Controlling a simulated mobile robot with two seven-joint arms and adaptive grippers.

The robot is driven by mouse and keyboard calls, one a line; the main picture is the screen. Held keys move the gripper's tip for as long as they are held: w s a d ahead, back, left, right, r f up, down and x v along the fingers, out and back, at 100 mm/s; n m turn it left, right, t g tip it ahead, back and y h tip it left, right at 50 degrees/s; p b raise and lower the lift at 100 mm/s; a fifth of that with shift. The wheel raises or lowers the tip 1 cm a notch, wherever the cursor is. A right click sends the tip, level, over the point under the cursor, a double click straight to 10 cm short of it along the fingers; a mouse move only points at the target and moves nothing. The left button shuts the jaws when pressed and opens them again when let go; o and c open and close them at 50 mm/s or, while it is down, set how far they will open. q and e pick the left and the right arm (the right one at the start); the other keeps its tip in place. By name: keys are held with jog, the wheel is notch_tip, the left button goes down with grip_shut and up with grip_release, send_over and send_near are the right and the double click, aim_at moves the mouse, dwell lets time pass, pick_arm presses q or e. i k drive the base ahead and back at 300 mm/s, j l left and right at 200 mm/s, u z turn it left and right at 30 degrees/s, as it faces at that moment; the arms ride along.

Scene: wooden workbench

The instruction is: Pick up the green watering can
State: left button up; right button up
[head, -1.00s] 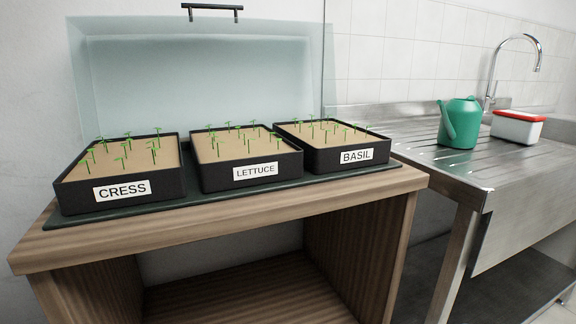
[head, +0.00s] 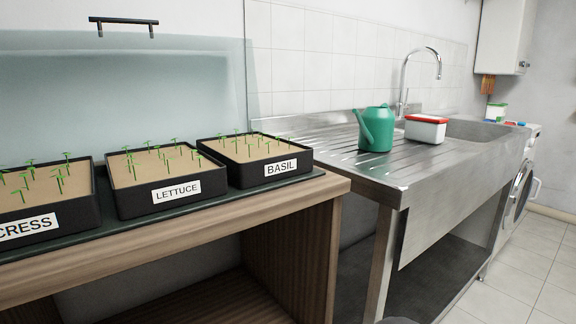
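The green watering can (head: 376,130) stands upright on the ribbed steel drainboard (head: 340,150) of the sink unit, right of the wooden bench. Its spout points to the left in the head view. Nothing touches it that I can see. Neither of my grippers shows in the head view.
A white box with a red lid (head: 426,128) stands close right of the can, with the tap (head: 404,80) behind. Trays labelled CRESS (head: 30,229), LETTUCE (head: 176,190) and BASIL (head: 281,168) stand on the wooden bench (head: 200,222). Tiled floor (head: 525,265) is open at the right.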

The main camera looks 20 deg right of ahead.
aim_at(377, 124)
jog(key=k+l, duration=0.3)
jog(key=l, duration=0.65)
jog(key=i+l+u, duration=0.15)
jog(key=l, duration=0.55)
